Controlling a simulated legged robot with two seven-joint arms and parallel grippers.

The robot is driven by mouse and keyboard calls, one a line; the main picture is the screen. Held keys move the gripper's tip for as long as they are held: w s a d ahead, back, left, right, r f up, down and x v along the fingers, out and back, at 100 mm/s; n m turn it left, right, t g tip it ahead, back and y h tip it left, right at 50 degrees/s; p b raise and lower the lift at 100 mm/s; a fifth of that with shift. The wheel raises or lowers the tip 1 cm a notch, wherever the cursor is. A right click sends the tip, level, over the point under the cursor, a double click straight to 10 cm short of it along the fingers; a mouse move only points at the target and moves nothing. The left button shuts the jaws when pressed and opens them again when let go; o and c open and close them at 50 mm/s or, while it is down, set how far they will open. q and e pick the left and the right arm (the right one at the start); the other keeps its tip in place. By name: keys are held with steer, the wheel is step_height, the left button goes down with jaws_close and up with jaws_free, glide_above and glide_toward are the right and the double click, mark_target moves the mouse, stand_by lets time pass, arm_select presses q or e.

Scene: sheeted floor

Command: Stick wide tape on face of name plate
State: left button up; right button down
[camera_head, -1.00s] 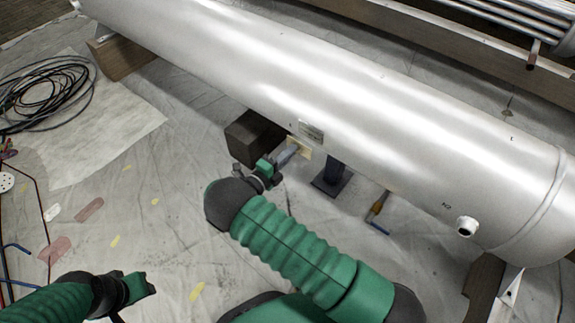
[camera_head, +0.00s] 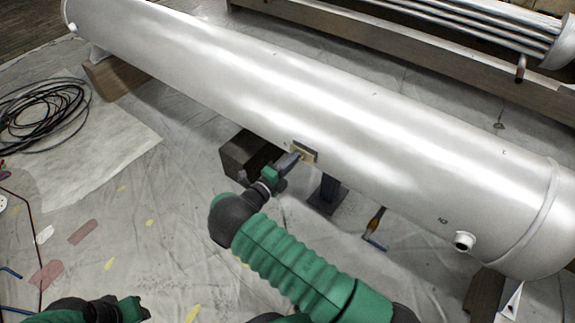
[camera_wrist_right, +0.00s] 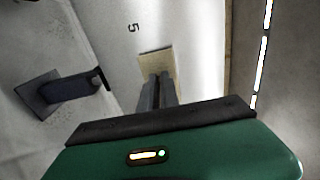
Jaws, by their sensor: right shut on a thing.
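The name plate (camera_head: 308,149) is a small dark-edged plate on the lower side of a large silver cylinder (camera_head: 370,120). My right gripper (camera_head: 296,159) is shut on a piece of wide, pale yellow tape (camera_head: 302,155), at the plate. In the right wrist view the tape (camera_wrist_right: 158,66) spreads beyond the closed fingertips (camera_wrist_right: 158,88) against the cylinder and hides most of the plate. I cannot tell whether the tape touches the plate's face. My left gripper (camera_head: 136,311) is low at the bottom left edge, partly cut off, away from the plate; its jaws are unclear.
A dark block (camera_head: 243,155) and a dark post with a foot (camera_head: 327,195) stand under the cylinder near my right gripper. A brush (camera_head: 375,224) lies on the sheet to the right. Coiled black cable (camera_head: 45,110) lies at left. A pipe stub (camera_head: 464,241) sticks out at right.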

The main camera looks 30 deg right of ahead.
steer(key=shift+w+d+r, duration=0.1)
steer(key=shift+d, duration=0.15)
stand_by(0.4)
steer(key=shift+d, duration=0.2)
steer(key=shift+p, duration=0.4)
steer(key=shift+w+d, duration=0.2)
steer(key=shift+d, duration=0.15)
stand_by(0.5)
steer(key=c, duration=1.5)
jaws_free()
